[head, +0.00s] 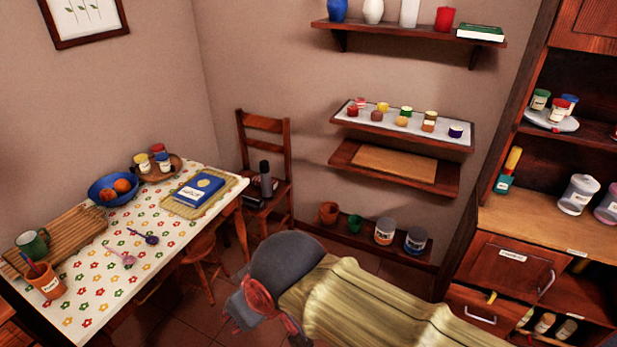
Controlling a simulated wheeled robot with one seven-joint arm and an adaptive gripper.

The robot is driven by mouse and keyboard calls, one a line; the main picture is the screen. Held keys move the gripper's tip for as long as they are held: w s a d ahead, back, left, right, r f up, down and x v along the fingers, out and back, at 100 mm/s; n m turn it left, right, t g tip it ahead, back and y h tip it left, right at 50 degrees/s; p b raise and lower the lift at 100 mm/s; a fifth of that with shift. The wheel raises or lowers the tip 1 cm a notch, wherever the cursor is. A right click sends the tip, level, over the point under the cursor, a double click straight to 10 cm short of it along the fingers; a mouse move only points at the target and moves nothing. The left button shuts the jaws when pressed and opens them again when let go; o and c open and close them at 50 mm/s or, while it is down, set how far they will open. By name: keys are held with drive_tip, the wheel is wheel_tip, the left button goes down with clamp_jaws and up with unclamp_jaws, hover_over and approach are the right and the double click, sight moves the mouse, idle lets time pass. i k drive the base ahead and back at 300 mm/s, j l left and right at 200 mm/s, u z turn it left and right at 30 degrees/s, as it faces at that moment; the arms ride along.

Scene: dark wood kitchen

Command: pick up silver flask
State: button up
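A dark grey, upright cylinder with a darker top (265,181), which looks like the flask, stands on the seat of the wooden chair (284,190) against the back wall. It looks grey rather than bright silver. My arm reaches in from the bottom right, with a dark grey rounded end and red parts. The red parts, apparently my gripper (258,302), are low in the picture, below the flask and apart from it in the view. The fingers are not clear, so I cannot tell whether they are open or shut.
Dark items (253,200) lie beside the flask on the seat. At left, a table (190,238) holds a blue bowl (113,189), a blue book (198,188) and cups. A stool (203,262) is partly under it. Shelves and a cabinet (510,263) stand right.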

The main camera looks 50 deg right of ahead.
sight(264, 168)
drive_tip(key=z, duration=1.1)
drive_tip(key=i+j+z, duration=0.1)
drive_tip(key=i, duration=0.4)
drive_tip(key=i+j+z, duration=0.1)
drive_tip(key=i, duration=0.35)
drive_tip(key=i+j+z, duration=0.1)
drive_tip(key=i, duration=0.35)
drive_tip(key=i+j+z, duration=0.1)
drive_tip(key=i+j, duration=0.2)
drive_tip(key=i, duration=0.2)
drive_tip(key=i+j+z, duration=0.1)
drive_tip(key=i, duration=0.35)
drive_tip(key=i+j+z, duration=0.1)
drive_tip(key=i+j, duration=0.3)
